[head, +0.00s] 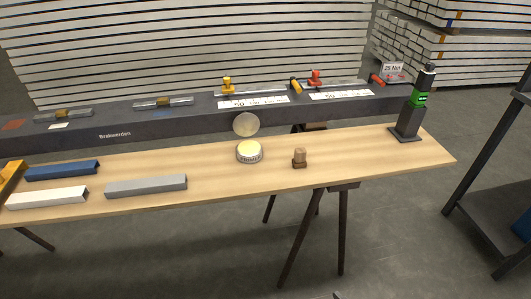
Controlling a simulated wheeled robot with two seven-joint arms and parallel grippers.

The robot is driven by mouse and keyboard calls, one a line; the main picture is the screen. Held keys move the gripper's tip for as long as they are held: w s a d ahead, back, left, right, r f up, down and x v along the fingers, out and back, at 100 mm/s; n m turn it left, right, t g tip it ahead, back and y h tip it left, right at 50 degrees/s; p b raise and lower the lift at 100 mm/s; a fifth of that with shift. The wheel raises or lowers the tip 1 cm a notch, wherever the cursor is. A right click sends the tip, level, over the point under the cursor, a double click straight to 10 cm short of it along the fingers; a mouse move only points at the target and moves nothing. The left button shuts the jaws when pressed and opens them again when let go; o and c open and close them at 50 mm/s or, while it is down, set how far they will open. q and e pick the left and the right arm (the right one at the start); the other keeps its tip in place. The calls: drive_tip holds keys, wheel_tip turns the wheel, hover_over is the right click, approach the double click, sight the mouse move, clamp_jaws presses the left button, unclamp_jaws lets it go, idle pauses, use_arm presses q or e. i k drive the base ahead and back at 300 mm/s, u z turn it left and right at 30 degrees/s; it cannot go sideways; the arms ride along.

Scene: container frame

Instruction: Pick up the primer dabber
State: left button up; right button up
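The primer dabber (299,158), a small brown block with a lighter, tan upper part, stands upright on the wooden bench top right of centre, near the front edge. A round, pale yellow-topped tin (249,151) with lettering on its side stands to its left, apart from it. A round grey lid or disc (246,124) stands upright behind the tin. Neither of my grippers can be made out in the head view. Nothing is touching the dabber except the bench under it.
The wooden bench (380,160) has free room right of the dabber. A black stand with a green band (408,118) is at its right end. Grey (146,186), white (47,198) and blue (62,170) bars lie left. A long dark beam (180,125) runs behind.

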sight(299, 160)
drive_tip(key=z, duration=1.85)
drive_tip(key=i, duration=1)
drive_tip(key=u, duration=2.45)
